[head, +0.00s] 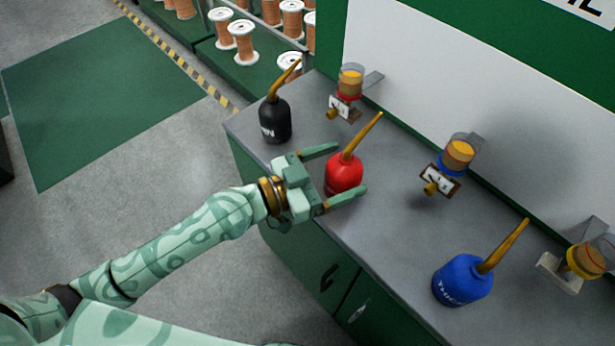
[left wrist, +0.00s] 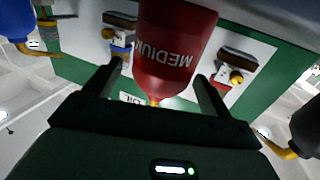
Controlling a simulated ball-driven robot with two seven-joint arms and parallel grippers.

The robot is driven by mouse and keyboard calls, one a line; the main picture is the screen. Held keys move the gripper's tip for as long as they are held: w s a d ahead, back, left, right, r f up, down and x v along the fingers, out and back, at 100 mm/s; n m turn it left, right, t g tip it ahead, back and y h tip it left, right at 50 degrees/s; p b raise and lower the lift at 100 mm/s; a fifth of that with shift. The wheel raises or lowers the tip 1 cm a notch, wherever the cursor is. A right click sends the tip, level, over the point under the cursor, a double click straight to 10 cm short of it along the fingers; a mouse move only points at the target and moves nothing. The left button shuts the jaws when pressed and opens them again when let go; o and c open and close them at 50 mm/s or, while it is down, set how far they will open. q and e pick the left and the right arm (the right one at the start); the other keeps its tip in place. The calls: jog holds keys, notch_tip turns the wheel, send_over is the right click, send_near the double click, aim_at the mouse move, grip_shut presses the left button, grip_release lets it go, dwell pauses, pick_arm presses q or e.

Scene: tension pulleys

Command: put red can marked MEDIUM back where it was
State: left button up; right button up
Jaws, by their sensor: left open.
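The red can (head: 342,177) with a brass spout stands on the grey cabinet top, between the black can and the blue can. In the left wrist view the red can (left wrist: 174,50) shows the word MEDIUM, upside down in the picture. My left gripper (head: 350,168) is open, with one finger on each side of the red can. In the left wrist view gaps show between the can and both fingers. My right gripper is in neither view.
A black can (head: 275,121) stands at the far left end of the top, and a blue can (head: 462,281) at the near right. Wall-mounted oilers with red (head: 349,84), blue (head: 458,154) and yellow (head: 585,261) bands line the back. Wire spools (head: 243,42) stand beyond.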

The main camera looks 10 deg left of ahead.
pick_arm(q)
jog(key=b+v, duration=0.1)
jog(key=v, duration=0.1)
jog(key=b+v, duration=0.1)
jog(key=v, duration=0.2)
jog(key=b+v, duration=0.1)
jog(key=v, duration=0.1)
jog(key=shift+s+a+f, duration=0.15)
jog(key=shift+a+f, duration=0.1)
jog(key=shift+f, duration=0.1)
jog(key=shift+s+a+r, duration=0.35)
jog(key=shift+s+a, duration=0.1)
jog(key=shift+a, duration=0.1)
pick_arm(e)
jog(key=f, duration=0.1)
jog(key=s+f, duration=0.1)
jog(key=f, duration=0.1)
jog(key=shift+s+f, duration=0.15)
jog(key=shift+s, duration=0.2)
